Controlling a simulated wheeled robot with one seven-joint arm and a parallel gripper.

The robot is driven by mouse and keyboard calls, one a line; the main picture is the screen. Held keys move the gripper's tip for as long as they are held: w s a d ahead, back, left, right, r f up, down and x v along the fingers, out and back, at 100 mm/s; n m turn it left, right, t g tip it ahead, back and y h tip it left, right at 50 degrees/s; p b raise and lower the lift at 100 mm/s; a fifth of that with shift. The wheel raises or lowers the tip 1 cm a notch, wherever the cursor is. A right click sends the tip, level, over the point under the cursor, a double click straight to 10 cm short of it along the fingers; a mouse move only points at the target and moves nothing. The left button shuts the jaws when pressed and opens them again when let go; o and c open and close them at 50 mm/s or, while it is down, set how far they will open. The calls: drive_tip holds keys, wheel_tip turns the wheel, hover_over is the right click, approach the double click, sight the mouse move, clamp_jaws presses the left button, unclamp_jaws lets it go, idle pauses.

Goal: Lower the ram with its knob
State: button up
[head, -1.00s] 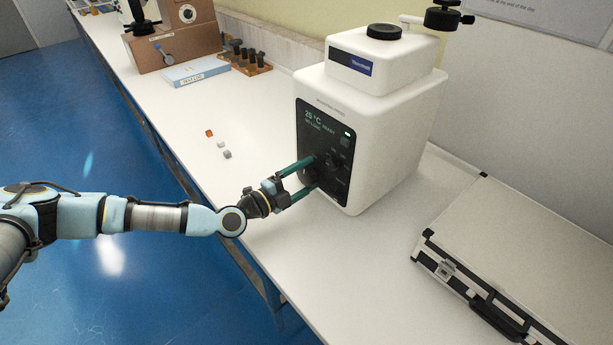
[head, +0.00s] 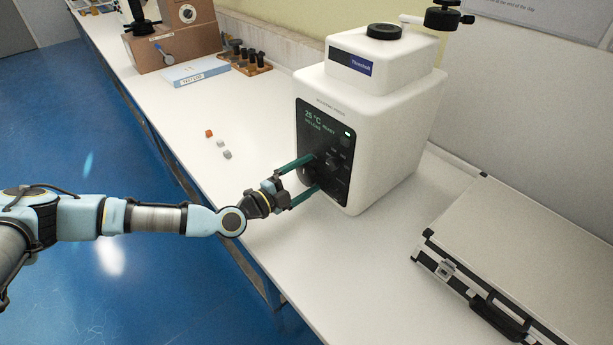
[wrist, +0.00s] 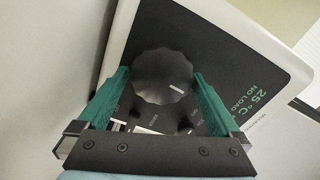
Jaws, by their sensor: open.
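The tester (head: 400,110) is a white machine with a black front panel (head: 340,130) on the bench. In the wrist view a round black knob (wrist: 164,78) with scalloped edges and a white mark sits on the panel. My gripper (head: 310,174) is open in front of the panel, with its green fingers (wrist: 160,90) on either side of the knob. I cannot tell whether they touch it. The panel display (wrist: 245,100) reads 25 °C and NO LOAD.
A silver-edged case (head: 530,250) lies on the bench (head: 255,215) at the right. Several small cubes (head: 221,143) lie left of the tester. A brown machine (head: 175,45), a pale blue box (head: 196,72) and a rack of black pieces (head: 246,58) stand farther back.

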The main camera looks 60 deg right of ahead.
drive_tip(key=b+v, duration=0.3)
drive_tip(key=v, duration=0.7)
drive_tip(key=shift+a, duration=0.45)
drive_tip(key=shift+w, duration=0.1)
drive_tip(key=w+a+r+m+y, duration=0.1)
drive_tip(key=w+a+m+y, duration=0.25)
drive_tip(key=a+m, duration=0.45)
drive_tip(key=w+a+m+g+y, duration=0.1)
drive_tip(key=w+a+m+y, duration=0.25)
drive_tip(key=a+m, duration=0.55)
drive_tip(key=w+a+r+m+y, duration=0.15)
drive_tip(key=a+m+y, duration=0.25)
drive_tip(key=a+m, duration=0.4)
drive_tip(key=w+a+r+m+t+y, duration=0.2)
drive_tip(key=w+a+r+m, duration=0.1)
drive_tip(key=a, duration=0.4)
drive_tip(key=w+a+r+m+t+y, duration=0.2)
drive_tip(key=w+a+r+m+t, duration=0.1)
drive_tip(key=a+r, duration=0.4)
drive_tip(key=w+a+r+m+t+y, duration=0.2)
drive_tip(key=w+a+r+m+t, duration=0.1)
drive_tip(key=a, duration=0.5)
wheel_tip(320, 180, up, 2)
drive_tip(key=w+m, duration=0.1)
drive_tip(key=m, duration=0.2)
drive_tip(key=shift+w+m, duration=0.25)
drive_tip(key=shift+m, duration=0.05)
